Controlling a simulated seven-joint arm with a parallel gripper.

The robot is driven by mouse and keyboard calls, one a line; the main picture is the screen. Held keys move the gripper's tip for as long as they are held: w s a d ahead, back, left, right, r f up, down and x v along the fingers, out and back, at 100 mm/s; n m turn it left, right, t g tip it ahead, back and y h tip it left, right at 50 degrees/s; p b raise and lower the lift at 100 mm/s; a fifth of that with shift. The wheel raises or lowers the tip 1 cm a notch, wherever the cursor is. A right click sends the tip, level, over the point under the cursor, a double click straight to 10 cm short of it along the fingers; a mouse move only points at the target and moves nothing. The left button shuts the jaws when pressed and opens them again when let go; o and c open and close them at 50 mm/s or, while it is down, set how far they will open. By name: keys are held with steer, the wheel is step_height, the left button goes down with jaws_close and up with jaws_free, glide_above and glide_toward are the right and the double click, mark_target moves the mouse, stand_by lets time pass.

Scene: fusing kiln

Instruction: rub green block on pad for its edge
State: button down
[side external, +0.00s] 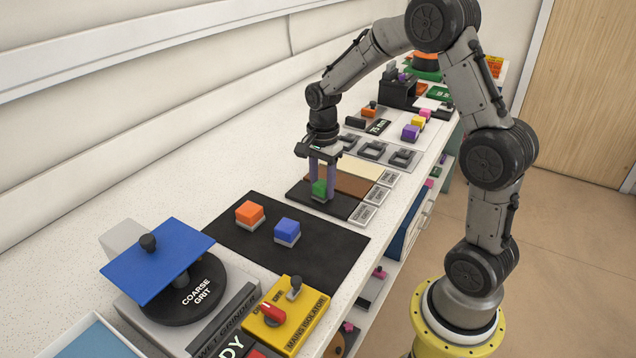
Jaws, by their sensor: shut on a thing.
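The green block (319,189) is between the fingers of my gripper (322,180), which is shut on it. The block is low over the dark pad (345,207), at or very near its surface; I cannot tell whether it touches. The dark pad is the nearest of several strips in a row, with a brown strip (352,184) and a cream strip (362,171) behind it. Small label plates (362,214) lie along the right ends of the strips. The fingers partly hide the block.
A black mat (315,253) in front holds an orange block (250,213) and a blue block (287,231). A grinder with a blue plate (157,262) and a yellow isolator box (285,315) stand nearer. Grey frames (373,150) and coloured blocks (411,131) lie behind the strips.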

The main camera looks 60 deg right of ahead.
mark_target(306, 191)
steer(key=shift+s+f, duration=0.15)
steer(key=shift+s, duration=2.2)
steer(key=shift+w, duration=4.65)
steer(key=shift+s, duration=4.65)
steer(key=shift+w, duration=4.7)
steer(key=shift+s, duration=2.4)
